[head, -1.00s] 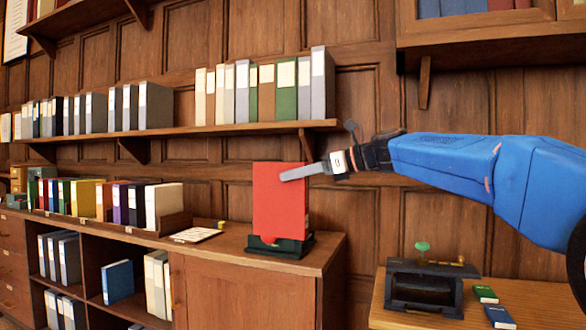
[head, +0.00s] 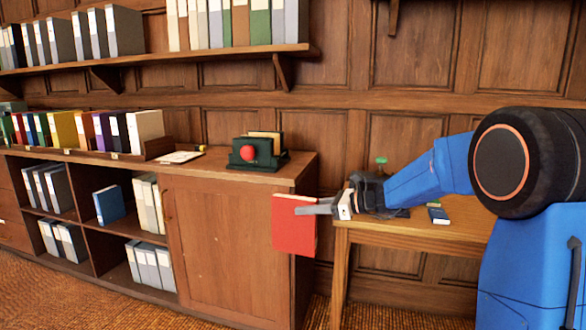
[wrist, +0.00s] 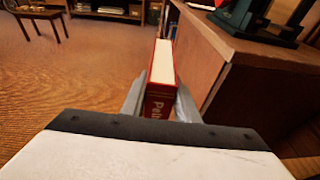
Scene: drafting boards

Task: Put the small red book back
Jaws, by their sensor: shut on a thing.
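The red book (head: 294,226) hangs upright in my gripper (head: 318,210), in front of the cabinet's right end and below its top. In the wrist view the red book (wrist: 160,88) shows its pale page edge and part of a lettered red side between the two grey fingers. My gripper (wrist: 161,98) is shut on it from both sides. A row of coloured books (head: 85,133) stands on the cabinet top at the left, ending with a wide white one.
A dark green stand (head: 258,155) with a red ball sits on the cabinet top (head: 215,172). The wooden table (head: 400,228) at right holds a dark device and small books. The cabinet edge (wrist: 228,50) is close right of the book in the wrist view.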

